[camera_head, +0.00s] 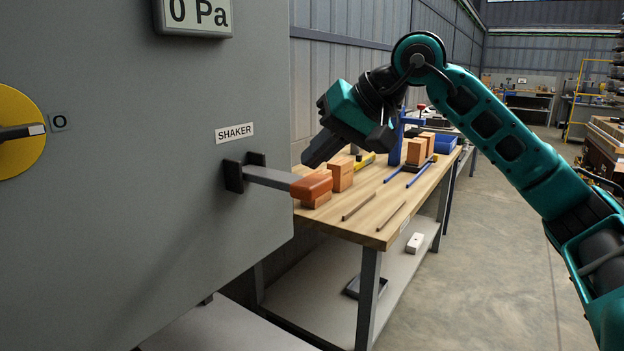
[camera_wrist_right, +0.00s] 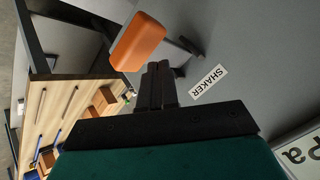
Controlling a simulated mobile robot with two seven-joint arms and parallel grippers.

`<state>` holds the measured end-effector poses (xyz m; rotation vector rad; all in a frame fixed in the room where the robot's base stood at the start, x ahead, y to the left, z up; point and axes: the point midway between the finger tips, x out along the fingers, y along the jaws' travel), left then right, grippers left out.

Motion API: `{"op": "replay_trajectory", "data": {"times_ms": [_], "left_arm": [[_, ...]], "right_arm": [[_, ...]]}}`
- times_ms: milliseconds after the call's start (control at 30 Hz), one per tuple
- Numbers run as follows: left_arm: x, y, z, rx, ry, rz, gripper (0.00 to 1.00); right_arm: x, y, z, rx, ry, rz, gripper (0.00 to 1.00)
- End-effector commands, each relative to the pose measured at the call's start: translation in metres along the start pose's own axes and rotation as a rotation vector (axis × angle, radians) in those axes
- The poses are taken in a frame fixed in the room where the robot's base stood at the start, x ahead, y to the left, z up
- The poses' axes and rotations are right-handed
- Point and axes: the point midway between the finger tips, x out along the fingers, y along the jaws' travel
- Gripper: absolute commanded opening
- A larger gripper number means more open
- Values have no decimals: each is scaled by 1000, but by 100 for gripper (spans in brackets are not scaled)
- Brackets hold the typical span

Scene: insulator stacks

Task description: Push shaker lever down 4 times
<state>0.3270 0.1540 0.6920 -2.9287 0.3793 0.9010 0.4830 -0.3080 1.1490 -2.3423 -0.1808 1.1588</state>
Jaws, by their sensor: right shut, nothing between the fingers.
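The shaker lever (camera_head: 268,177) sticks out to the right from the grey cabinet wall below the SHAKER label (camera_head: 234,132). It is a grey bar with an orange-brown grip (camera_head: 312,185) at its end and looks roughly level. My right gripper (camera_head: 313,160) is shut and empty, just above the grip in the head view. In the right wrist view the shut fingers (camera_wrist_right: 157,85) point toward the orange grip (camera_wrist_right: 138,41); whether they touch it I cannot tell. My left gripper is not in view.
A display reading 0 Pa (camera_head: 194,14) and a yellow rotary switch (camera_head: 18,132) are on the cabinet (camera_head: 130,220). Behind the lever stands a wooden workbench (camera_head: 385,214) with wooden blocks (camera_head: 341,174), rods and a blue clamp. The floor to the right is clear.

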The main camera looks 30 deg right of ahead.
Motion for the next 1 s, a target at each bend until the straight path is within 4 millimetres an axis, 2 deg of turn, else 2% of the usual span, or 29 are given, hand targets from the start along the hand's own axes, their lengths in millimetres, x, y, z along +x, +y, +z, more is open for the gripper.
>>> {"op": "replay_trajectory", "data": {"times_ms": [1000], "left_arm": [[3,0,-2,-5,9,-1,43]], "right_arm": [[2,1,1,0,0,0,0]]}}
